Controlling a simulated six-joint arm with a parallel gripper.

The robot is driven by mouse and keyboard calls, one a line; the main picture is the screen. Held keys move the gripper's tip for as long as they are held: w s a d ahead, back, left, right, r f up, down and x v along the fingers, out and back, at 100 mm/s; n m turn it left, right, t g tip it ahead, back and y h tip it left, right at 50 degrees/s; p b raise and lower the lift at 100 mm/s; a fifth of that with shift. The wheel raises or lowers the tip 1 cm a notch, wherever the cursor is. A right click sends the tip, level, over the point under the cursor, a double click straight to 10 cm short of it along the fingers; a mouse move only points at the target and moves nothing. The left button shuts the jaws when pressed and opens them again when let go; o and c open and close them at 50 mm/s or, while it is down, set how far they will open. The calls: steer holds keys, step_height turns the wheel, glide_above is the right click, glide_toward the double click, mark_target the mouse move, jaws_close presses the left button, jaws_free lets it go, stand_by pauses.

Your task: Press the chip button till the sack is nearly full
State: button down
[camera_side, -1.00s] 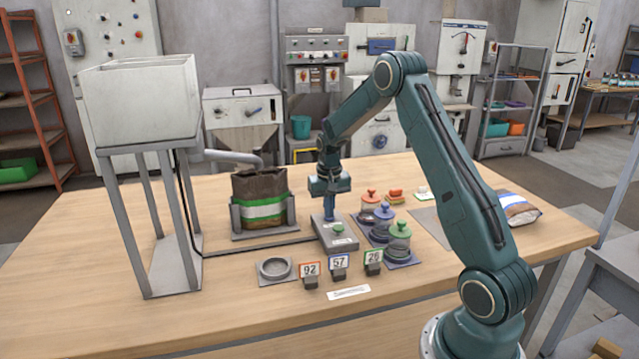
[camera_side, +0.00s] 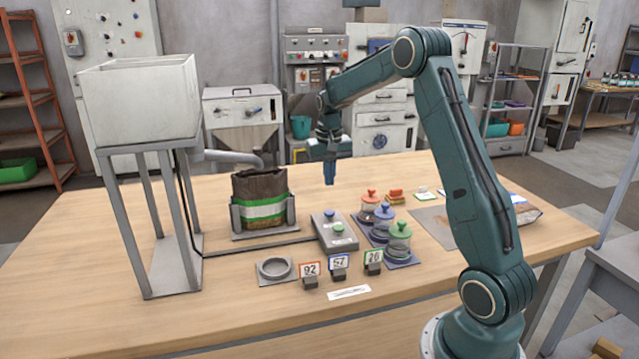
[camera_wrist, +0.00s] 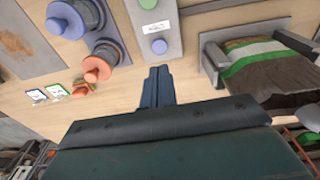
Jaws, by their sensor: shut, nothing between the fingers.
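The button box (camera_side: 325,236) is grey, with a blue button (camera_side: 330,213) and a green button (camera_side: 338,227). In the wrist view the blue button (camera_wrist: 159,46) is just beyond my fingertips. I cannot tell which is the chip button. The sack (camera_side: 262,210), dark brown with a green and white band, stands open in a grey holder below the spout. It also shows in the wrist view (camera_wrist: 262,65); its fill level cannot be made out. My gripper (camera_side: 330,183) is shut and empty, above and behind the box, clear of both buttons.
A white hopper (camera_side: 140,105) on grey legs stands left, its spout (camera_side: 232,157) reaching toward the sack. Knobbed weights (camera_side: 399,236) stand right of the box. Number tags (camera_side: 339,262) and a round dish (camera_side: 275,268) sit in front. The table's front left is clear.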

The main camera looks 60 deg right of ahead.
steer(key=shift+a+r, duration=0.15)
steer(key=shift+r, duration=1.6)
steer(key=s+a+r+n+t, duration=0.15)
steer(key=s+a+r, duration=0.3)
steer(key=a, duration=0.45)
steer(key=s+a+r+n+t, duration=0.1)
steer(key=s+a+r+n, duration=0.25)
steer(key=a+r, duration=0.35)
steer(key=s+a+f+n+t, duration=0.3)
steer(key=s+a, duration=0.9)
steer(key=s, duration=0.4)
steer(key=shift+a+f+n+y, duration=0.15)
steer(key=shift+n+y, duration=0.25)
steer(key=shift+n, duration=0.1)
